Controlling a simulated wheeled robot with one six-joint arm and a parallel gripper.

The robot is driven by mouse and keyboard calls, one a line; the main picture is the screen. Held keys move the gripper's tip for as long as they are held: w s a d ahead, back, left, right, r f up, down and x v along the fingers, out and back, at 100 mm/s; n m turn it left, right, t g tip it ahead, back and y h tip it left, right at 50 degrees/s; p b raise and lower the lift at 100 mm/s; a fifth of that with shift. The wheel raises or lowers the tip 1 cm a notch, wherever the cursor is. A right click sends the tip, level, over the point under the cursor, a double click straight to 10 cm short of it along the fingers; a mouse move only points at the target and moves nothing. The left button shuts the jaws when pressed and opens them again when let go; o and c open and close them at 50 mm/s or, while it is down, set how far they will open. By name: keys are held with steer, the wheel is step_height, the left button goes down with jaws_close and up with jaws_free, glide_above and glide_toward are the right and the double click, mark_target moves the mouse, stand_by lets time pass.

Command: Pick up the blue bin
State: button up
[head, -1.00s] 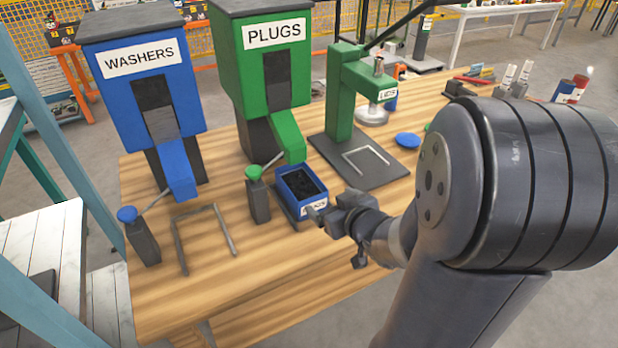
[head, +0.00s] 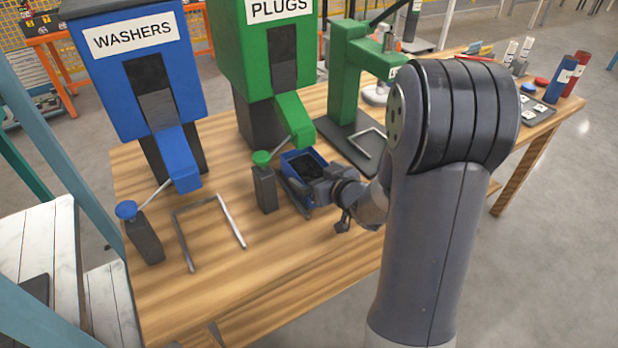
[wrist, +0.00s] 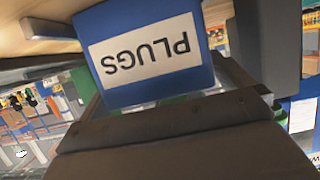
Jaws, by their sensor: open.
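The blue bin (head: 291,162) sits on the wooden table below the green chute of the PLUGS dispenser (head: 272,65), with dark contents inside. My gripper (head: 312,186) is at the bin's near side and hides much of its front. In the wrist view the bin's front (wrist: 204,82) with its PLUGS label, upside down, is close beyond my dark gripper (wrist: 165,122). The gripper is open. I cannot tell whether it touches the bin.
A metal bracket frame (head: 231,222) lies left of the bin. A green-topped post (head: 264,187) stands close to the bin's left. The blue WASHERS dispenser (head: 140,85) is further left, and a green press (head: 345,85) stands behind right. The table's front is clear.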

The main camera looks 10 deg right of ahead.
steer(key=shift+x, duration=1.05)
steer(key=c, duration=1.1)
steer(key=shift+c, duration=0.4)
steer(key=shift+r, duration=0.15)
